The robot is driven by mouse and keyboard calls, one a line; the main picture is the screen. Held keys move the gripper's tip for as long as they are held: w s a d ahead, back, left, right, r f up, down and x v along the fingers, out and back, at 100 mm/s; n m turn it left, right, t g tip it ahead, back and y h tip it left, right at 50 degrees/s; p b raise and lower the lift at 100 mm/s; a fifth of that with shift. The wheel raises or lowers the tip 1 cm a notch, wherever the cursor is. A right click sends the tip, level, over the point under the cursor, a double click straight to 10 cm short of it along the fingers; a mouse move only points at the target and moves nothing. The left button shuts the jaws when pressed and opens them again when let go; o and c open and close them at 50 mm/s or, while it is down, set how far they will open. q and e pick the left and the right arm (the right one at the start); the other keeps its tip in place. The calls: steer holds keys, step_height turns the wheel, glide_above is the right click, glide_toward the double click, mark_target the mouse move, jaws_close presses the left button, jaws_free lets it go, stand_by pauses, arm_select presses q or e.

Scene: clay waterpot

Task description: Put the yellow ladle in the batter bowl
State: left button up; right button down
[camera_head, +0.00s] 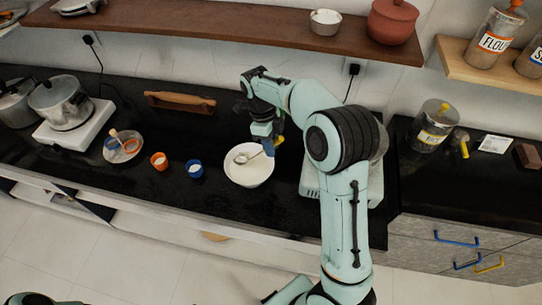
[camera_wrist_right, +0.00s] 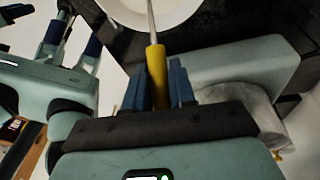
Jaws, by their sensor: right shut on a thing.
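The batter bowl (camera_head: 262,179) is a white bowl on the black counter, and its rim also shows at the top of the wrist view (camera_wrist_right: 180,20). The yellow ladle (camera_head: 242,158) has its metal head over the inside of the bowl. Its yellow handle (camera_wrist_right: 156,75) lies between the blue fingers of my right gripper (camera_wrist_right: 160,88), which is shut on it. In the head view my right gripper (camera_head: 267,140) is at the bowl's back right edge. Whether the ladle's head touches the bowl is unclear. My left gripper does not show clearly.
An orange cup (camera_head: 159,161) and a blue cup (camera_head: 194,169) stand left of the bowl. A wooden shelf (camera_head: 200,25) runs above. A jar (camera_head: 433,125) stands at the right.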

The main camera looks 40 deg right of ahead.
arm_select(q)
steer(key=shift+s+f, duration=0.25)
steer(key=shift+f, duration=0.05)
arm_select(e)
step_height(320, 180, down, 6)
steer(key=shift+r, duration=0.15)
steer(key=c, duration=0.9)
jaws_free()
steer(key=shift+c, duration=0.2)
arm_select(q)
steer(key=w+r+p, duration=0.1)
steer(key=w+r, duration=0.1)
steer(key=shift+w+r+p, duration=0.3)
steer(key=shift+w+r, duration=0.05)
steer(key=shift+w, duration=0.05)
arm_select(e)
steer(key=v, duration=1.2)
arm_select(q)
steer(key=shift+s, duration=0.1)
